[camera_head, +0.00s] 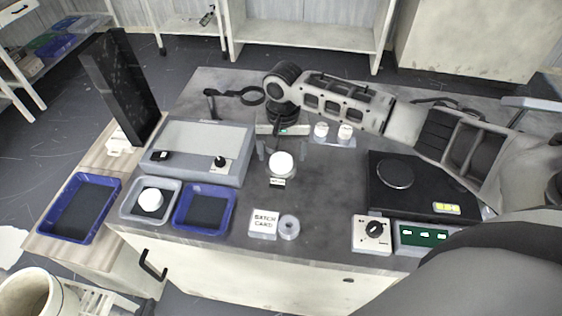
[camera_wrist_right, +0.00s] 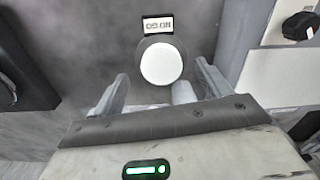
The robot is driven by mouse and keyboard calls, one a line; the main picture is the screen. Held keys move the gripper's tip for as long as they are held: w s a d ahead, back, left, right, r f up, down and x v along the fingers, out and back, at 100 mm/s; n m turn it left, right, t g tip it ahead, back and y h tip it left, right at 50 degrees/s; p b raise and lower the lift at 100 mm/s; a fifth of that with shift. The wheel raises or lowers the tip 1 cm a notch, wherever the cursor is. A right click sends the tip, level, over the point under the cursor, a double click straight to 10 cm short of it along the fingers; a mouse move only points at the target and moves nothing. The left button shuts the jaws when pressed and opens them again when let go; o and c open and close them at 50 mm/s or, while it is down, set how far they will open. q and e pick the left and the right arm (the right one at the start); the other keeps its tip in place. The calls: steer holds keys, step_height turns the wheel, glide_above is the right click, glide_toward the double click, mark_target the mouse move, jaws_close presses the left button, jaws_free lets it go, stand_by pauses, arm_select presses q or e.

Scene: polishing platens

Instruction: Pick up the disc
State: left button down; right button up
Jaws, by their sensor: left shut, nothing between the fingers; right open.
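A white disc (camera_head: 281,163) sits on a small round stand with a label at its front, in the middle of the bench. It also shows in the right wrist view (camera_wrist_right: 161,64), between and slightly beyond the fingertips. My right gripper (camera_wrist_right: 163,74) is open above and behind the disc, with a finger on each side and nothing gripped. In the head view, the right gripper (camera_head: 279,150) points down at it. Another white round piece (camera_head: 151,200) lies in a grey tray (camera_head: 128,212) at the left. My left gripper is not in view.
Two white-topped pots (camera_head: 332,133) stand just right of my gripper. A flat grey machine (camera_head: 200,150) and blue trays (camera_head: 205,229) are left; a black hotplate-like unit (camera_head: 428,207) is right. A batch card (camera_head: 263,223) and ring (camera_head: 289,227) lie in front.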

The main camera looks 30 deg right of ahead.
mark_target(281, 163)
steer(key=shift+f, duration=1.35)
steer(key=c, duration=1.1)
steer(key=shift+r, duration=0.15)
